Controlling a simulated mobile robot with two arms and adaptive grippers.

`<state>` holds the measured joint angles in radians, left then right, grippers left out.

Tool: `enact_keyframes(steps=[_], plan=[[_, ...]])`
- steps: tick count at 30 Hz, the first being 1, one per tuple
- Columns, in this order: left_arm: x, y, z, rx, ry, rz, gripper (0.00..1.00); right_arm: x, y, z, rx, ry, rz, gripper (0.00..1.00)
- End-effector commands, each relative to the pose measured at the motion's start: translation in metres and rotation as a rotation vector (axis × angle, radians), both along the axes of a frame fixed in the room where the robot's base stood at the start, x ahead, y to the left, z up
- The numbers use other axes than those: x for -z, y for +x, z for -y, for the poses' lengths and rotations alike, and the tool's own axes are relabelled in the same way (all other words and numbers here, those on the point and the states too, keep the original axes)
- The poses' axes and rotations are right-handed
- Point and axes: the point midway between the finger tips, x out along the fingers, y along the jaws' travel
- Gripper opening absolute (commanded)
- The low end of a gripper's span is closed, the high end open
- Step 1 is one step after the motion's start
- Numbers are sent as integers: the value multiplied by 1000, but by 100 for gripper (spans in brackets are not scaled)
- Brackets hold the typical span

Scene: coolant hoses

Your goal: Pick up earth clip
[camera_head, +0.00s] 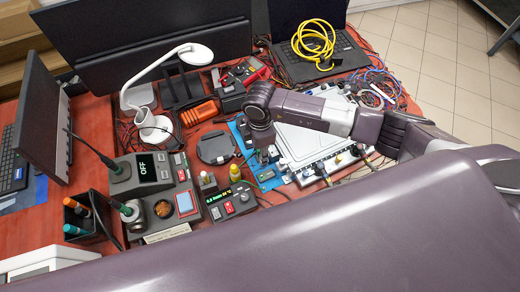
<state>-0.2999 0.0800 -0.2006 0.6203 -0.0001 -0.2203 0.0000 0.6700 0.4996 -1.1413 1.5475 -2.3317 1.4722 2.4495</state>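I cannot make out the earth clip for certain; it may be small, or hidden behind my arm. My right arm reaches in from the right over a white and grey panel (307,145) on the red bench. Its wrist bends down near the panel's left edge, and my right gripper (263,138) points down there, above or beside a blue mat (241,133). The gripper is dark and small, its fingers are not clear, and I see nothing surely held in it. My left gripper is not in view.
A soldering station (146,170) and a small powered unit (231,203) stand front left. A white lamp (160,68) and monitors (150,45) stand behind. A yellow coiled cable (313,42) lies on a laptop (345,60). Tangled wires (380,90) lie at the right.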

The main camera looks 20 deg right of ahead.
Motion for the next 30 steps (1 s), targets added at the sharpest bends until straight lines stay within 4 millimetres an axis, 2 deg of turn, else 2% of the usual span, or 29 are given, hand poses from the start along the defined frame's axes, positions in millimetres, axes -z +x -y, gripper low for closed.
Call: enact_keyframes(steps=[7,16,30], plan=[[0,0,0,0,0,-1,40,3,0,0,-1,1,0,32],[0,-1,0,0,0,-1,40,2,0,0,-1,1,0,0],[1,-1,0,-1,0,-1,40,-2,1,-1,-1,2,2,0]])
